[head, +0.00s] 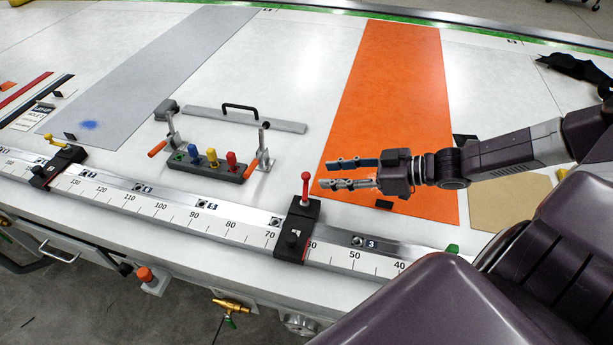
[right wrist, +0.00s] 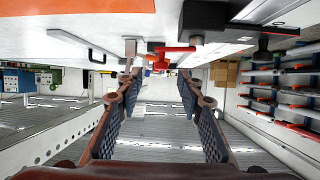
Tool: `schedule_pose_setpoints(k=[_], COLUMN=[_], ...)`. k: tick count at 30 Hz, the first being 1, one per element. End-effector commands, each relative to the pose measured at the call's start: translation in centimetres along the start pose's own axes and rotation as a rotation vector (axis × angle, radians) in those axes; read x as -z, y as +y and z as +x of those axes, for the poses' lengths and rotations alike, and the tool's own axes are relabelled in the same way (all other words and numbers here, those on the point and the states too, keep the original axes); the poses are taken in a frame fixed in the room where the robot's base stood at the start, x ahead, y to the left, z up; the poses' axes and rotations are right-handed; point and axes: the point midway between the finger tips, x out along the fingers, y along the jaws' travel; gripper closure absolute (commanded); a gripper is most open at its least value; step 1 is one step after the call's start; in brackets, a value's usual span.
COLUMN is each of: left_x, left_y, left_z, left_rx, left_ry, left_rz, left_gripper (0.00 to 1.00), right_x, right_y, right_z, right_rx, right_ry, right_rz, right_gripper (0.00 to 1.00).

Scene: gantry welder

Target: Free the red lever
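The red lever (head: 305,188) stands upright on a black clamp block (head: 297,228) that sits across the ruler rail at the table's front edge. My right gripper (head: 325,174) is open and empty, just right of the lever, with its fingers pointing left. It does not touch the lever in the head view. In the right wrist view the red lever (right wrist: 176,49) lies across the picture above and beyond the open fingers (right wrist: 160,82). My left gripper is not in view.
A dark block with green, blue, yellow and red knobs (head: 210,166) stands between two orange-handled toggle clamps (head: 264,150) to the left. A yellow lever block (head: 58,164) is farther left on the ruler rail (head: 150,207). An orange mat (head: 395,80) lies under my right gripper.

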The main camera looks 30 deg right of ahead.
Motion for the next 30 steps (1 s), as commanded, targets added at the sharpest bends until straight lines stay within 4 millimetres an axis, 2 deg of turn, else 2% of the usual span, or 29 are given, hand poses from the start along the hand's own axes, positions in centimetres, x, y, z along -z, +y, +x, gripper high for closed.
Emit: schedule_pose_setpoints(k=[16,30], left_x=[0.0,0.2], left_y=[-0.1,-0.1], left_z=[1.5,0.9], left_rx=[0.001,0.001], left_ry=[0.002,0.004], left_rz=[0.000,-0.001], left_gripper=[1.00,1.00], right_x=[0.1,0.0], right_y=[0.0,0.0], right_z=[5.4,7.8], right_rx=[-0.001,0.000], right_ry=[0.007,0.002], right_rz=[-0.002,-0.001], right_gripper=[0.66,0.66])
